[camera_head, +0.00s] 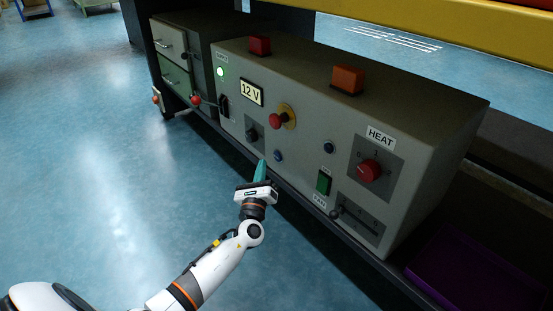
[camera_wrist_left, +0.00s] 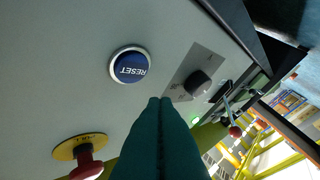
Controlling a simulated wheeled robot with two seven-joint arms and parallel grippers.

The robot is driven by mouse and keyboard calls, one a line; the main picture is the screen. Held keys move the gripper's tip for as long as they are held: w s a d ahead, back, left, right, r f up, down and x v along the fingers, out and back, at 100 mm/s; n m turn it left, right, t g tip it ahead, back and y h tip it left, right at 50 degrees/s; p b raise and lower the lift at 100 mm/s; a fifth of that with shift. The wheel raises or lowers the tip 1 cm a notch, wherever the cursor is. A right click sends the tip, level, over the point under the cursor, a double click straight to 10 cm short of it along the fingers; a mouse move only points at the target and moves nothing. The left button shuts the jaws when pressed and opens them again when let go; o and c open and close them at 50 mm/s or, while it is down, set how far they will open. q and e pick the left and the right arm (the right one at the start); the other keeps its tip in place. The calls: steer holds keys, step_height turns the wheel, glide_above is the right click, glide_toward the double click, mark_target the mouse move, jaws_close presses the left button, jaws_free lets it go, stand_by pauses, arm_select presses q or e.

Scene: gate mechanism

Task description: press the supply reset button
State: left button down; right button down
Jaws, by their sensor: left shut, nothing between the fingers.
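The reset button (camera_wrist_left: 130,65) is a round blue button in a silver ring, marked RESET, on the grey panel. In the head view it is the small blue button (camera_head: 278,155) low on the front of the control box (camera_head: 300,95). My left gripper (camera_head: 261,166) is shut and empty, with its teal fingers upright just left of and slightly below the button. In the left wrist view the shut fingertips (camera_wrist_left: 160,103) are below and right of the button, apart from it in the picture. Whether they touch the panel cannot be told. My right gripper is not in view.
A red mushroom knob on a yellow plate (camera_head: 289,112) sits above the button. A black knob (camera_head: 252,134) is to its left, a green switch (camera_head: 323,182) to its right. The red HEAT dial (camera_head: 369,171) is further right. Open blue floor (camera_head: 100,130) lies left.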

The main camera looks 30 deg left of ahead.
mark_target(274, 153)
arm_select(q)
steer(key=shift+w+d+b, duration=0.2)
steer(key=shift+w+d, duration=0.05)
steer(key=shift+w, duration=0.3)
steer(key=shift+w+d+b, duration=0.15)
steer(key=shift+w+d, duration=0.05)
steer(key=shift+w, duration=0.35)
steer(key=shift+w, duration=0.1)
stand_by(1.2)
steer(key=shift+w+d, duration=0.15)
steer(key=shift+w, duration=0.15)
steer(key=shift+w+d+b, duration=0.15)
steer(key=shift+w+b, duration=0.2)
steer(key=shift+b, duration=0.15)
stand_by(0.5)
steer(key=shift+s, duration=0.1)
steer(key=shift+s+a, duration=0.3)
steer(key=shift+s, duration=0.35)
